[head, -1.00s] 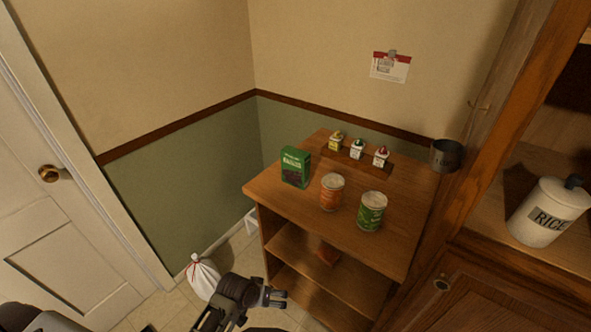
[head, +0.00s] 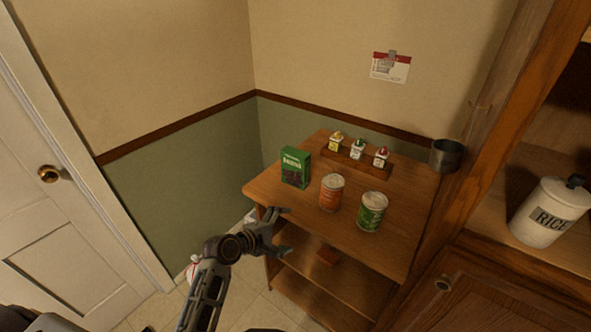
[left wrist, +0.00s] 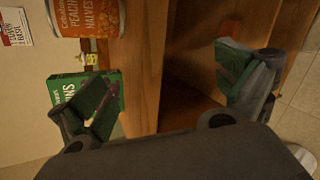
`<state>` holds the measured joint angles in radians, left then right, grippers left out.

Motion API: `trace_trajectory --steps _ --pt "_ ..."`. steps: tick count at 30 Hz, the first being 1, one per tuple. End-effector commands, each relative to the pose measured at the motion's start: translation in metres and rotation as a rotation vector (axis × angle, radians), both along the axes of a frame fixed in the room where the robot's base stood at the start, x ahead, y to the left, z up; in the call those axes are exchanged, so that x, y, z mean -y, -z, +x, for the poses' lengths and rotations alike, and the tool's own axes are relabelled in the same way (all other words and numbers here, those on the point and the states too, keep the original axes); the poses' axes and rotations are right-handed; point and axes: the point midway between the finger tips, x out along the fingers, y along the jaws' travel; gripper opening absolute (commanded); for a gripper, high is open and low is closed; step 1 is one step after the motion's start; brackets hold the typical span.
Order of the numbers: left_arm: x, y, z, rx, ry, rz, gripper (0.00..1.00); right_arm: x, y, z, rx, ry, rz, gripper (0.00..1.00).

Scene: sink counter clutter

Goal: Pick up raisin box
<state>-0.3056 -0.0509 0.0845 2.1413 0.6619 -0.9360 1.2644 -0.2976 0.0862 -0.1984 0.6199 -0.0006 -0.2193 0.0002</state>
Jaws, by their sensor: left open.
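The green raisin box (head: 295,167) stands upright on the left part of the wooden shelf's top. In the left wrist view the raisin box (left wrist: 106,91) shows at the left, partly hidden behind one finger. My left gripper (head: 284,230) is open and empty at the front left edge of the shelf top, in front of and below the box, not touching it. In the left wrist view its two fingers (left wrist: 165,90) are spread wide with the shelf's edge and open lower space beyond them. My right gripper is not in view.
An orange can (head: 331,193) and a green can (head: 371,212) stand right of the box. A small rack (head: 352,165) with three little containers stands behind. The wooden shelf (head: 400,250) has open lower levels. A rice canister (head: 541,213) stands at right.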

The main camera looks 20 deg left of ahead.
Motion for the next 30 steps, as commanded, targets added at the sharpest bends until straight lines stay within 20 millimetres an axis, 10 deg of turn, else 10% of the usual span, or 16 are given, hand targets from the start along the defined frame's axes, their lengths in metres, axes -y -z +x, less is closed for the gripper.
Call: trace_trajectory --steps 19,30 --pt "-0.049 -0.08 0.074 -0.028 -0.405 -0.99 1.0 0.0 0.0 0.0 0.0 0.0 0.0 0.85" --pt "-0.063 -0.091 0.084 -0.039 -0.46 -1.19 1.0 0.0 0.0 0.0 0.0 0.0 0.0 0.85"
